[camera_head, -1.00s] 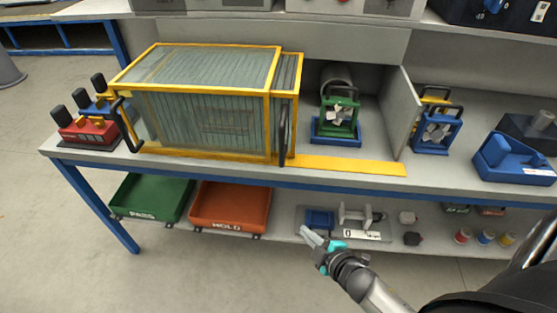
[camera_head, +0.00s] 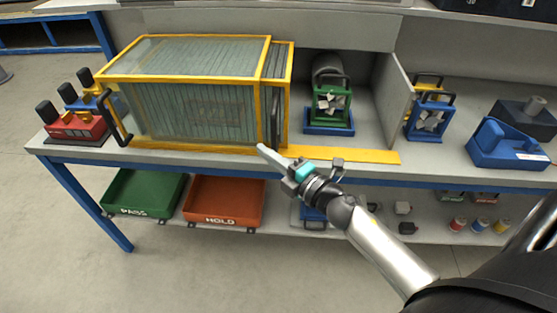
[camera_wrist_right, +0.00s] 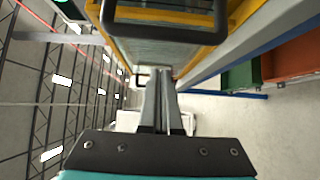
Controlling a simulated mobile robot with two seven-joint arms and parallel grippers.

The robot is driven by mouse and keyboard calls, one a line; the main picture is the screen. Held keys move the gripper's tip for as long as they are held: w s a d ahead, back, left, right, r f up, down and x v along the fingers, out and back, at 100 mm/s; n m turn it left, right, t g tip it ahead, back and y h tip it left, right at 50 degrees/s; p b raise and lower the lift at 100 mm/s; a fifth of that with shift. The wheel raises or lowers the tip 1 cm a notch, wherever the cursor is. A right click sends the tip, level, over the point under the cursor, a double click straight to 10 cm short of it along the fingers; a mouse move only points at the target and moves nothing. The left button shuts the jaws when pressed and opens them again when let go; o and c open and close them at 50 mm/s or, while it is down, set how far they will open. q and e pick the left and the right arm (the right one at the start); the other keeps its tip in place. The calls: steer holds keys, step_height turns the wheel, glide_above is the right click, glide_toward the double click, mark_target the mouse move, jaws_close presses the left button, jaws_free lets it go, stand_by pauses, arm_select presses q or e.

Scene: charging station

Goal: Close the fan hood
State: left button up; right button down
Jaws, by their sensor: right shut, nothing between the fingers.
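The fan hood (camera_head: 185,85) is a clear box with a yellow frame, standing on the left part of the bench. Black handles are on its left end and right front; the right handle (camera_head: 275,112) is also large at the top of the right wrist view (camera_wrist_right: 165,25). A green fan (camera_head: 330,104) on a blue base stands uncovered to the right of the hood. My right gripper (camera_head: 262,149) is shut and empty, in front of the hood's lower right edge, below the right handle. Its fingers are together in the wrist view (camera_wrist_right: 160,75). My left gripper is out of view.
A yellow strip (camera_head: 350,155) runs along the bench front, right of the hood. A grey divider (camera_head: 393,95) stands right of the green fan, with a blue fan (camera_head: 429,117) beyond. Green (camera_head: 145,192) and orange (camera_head: 225,203) trays sit on the lower shelf.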

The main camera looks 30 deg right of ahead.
mark_target(272, 143)
steer(key=w+d, duration=0.2)
steer(key=shift+w+d+b, duration=0.25)
steer(key=shift+d+b, duration=0.05)
steer(key=shift+b, duration=0.05)
stand_by(0.4)
